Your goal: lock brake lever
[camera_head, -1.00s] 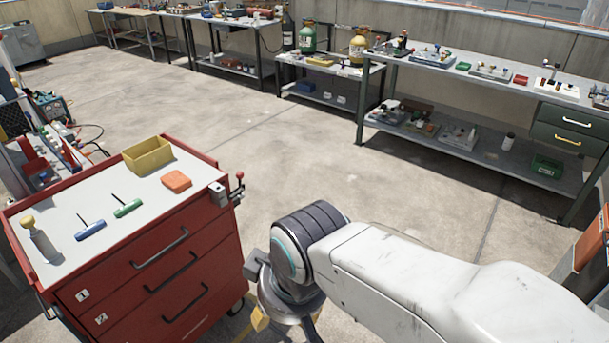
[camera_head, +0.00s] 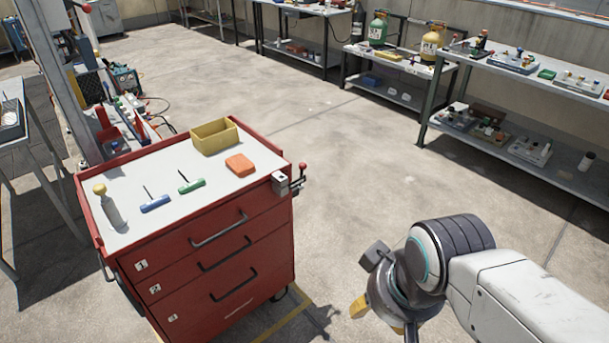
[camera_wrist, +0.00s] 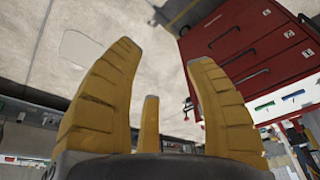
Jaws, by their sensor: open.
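The brake lever (camera_head: 300,178) has a red knob and sits on a grey bracket at the right top corner of the red tool cart (camera_head: 222,264). The lever stands roughly upright. My gripper (camera_head: 384,318) is to the right of the cart and lower than its top, apart from the lever. In the wrist view my gripper (camera_wrist: 165,75) shows yellow fingers spread wide with nothing between them. The cart (camera_wrist: 245,50) shows upside down at the upper right there. I cannot make out the lever clearly in the wrist view.
On the cart top are a yellow bin (camera_head: 214,138), an orange block (camera_head: 240,165), blue (camera_head: 155,204) and green (camera_head: 191,186) T-handles and a yellow-capped bottle (camera_head: 110,208). Workbenches (camera_head: 530,78) line the back right. A metal post (camera_head: 65,80) stands at left. Open floor lies behind the cart.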

